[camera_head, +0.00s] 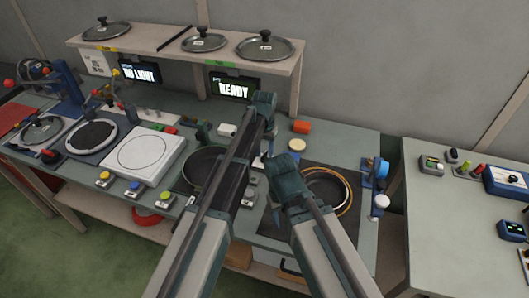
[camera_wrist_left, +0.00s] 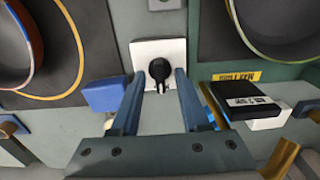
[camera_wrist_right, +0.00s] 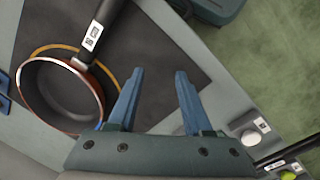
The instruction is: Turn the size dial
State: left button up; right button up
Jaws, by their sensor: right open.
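A black pointer knob (camera_wrist_left: 159,70) sits on a white square plate in the left wrist view; I take it for the size dial, though no lettering on it is readable. My left gripper (camera_wrist_left: 158,77) is open, with one blue finger on each side of the knob. I cannot tell whether the fingers touch it. In the head view my own arm mostly hides this spot. My right gripper (camera_wrist_right: 155,85) is open and empty above the counter, to the right of a copper-coloured pan (camera_wrist_right: 65,95).
A black block (camera_wrist_left: 245,103) with a white label lies right of the left gripper, and a blue block (camera_wrist_left: 105,95) lies left of it. A READY screen (camera_head: 234,88) stands behind. A shelf (camera_head: 180,46) holds lids. A side table (camera_head: 450,215) stands right.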

aim_at(264, 155)
pick_arm(q)
notch_tip(264, 155, up, 14)
jog(key=p, duration=1.4)
pick_arm(e)
notch_tip(264, 155, up, 14)
pick_arm(q)
jog(key=shift+f, duration=0.15)
pick_arm(e)
jog(key=shift+f, duration=0.1)
pick_arm(q)
jog(key=s+a+f+b, duration=0.1)
jog(key=s+a, duration=0.2)
jog(key=s, duration=1)
jog(key=s+a+f+y+b, duration=0.1)
jog(key=s+a+f+b, duration=0.1)
jog(key=s, duration=1.2)
jog(key=shift+a+b, duration=0.3)
jog(key=shift+a, duration=0.2)
pick_arm(e)
notch_tip(264, 155, down, 3)
jog(key=shift+f, duration=0.2)
